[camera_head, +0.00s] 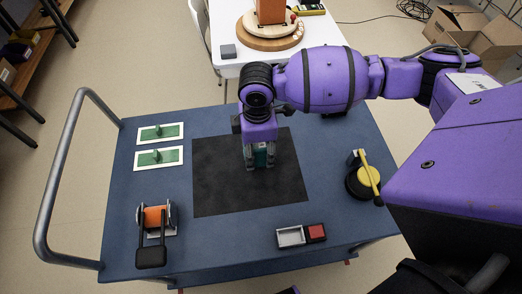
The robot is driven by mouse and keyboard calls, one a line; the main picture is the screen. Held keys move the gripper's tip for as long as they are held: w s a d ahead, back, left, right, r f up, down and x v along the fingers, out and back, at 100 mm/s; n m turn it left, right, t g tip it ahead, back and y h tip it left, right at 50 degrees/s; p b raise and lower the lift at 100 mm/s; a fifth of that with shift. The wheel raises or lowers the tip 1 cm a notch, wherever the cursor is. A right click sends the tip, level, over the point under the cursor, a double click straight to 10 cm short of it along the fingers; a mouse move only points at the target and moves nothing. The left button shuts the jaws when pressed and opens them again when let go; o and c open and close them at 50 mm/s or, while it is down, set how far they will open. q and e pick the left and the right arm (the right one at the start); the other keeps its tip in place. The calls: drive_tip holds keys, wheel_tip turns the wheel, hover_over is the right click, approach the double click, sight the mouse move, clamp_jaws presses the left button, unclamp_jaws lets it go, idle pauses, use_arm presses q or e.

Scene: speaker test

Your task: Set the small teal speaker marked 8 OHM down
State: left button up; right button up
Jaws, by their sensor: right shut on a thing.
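My right gripper (259,163) points down over the black mat (220,190) on the blue cart top. It is shut on a small teal speaker (261,157), which shows only in part between the fingers. The marking on the speaker cannot be read from here. The speaker is at or just above the mat, and I cannot tell whether it touches. My left gripper is not in view.
Two white-framed green plates (172,159) lie left of the mat. An orange spool device (154,218) stands front left. A small tray with a red block (316,231) lies in front. A black round thing with a yellow bar (369,176) stands right. A white table (226,22) is behind.

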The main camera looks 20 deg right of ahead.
sight(256, 160)
drive_tip(key=shift+s+a+f, duration=0.1)
drive_tip(key=shift+a+f, duration=0.2)
wheel_tip(256, 160, down, 3)
drive_tip(key=shift+s+a+f, duration=0.1)
drive_tip(key=shift+a+f, duration=0.05)
drive_tip(key=shift+f, duration=0.05)
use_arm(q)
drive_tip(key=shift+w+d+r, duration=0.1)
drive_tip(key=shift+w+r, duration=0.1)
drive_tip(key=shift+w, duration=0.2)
use_arm(e)
drive_tip(key=shift+f, duration=0.1)
drive_tip(key=o, duration=1.3)
drive_tip(key=shift+f, duration=0.1)
drive_tip(key=o, duration=0.4)
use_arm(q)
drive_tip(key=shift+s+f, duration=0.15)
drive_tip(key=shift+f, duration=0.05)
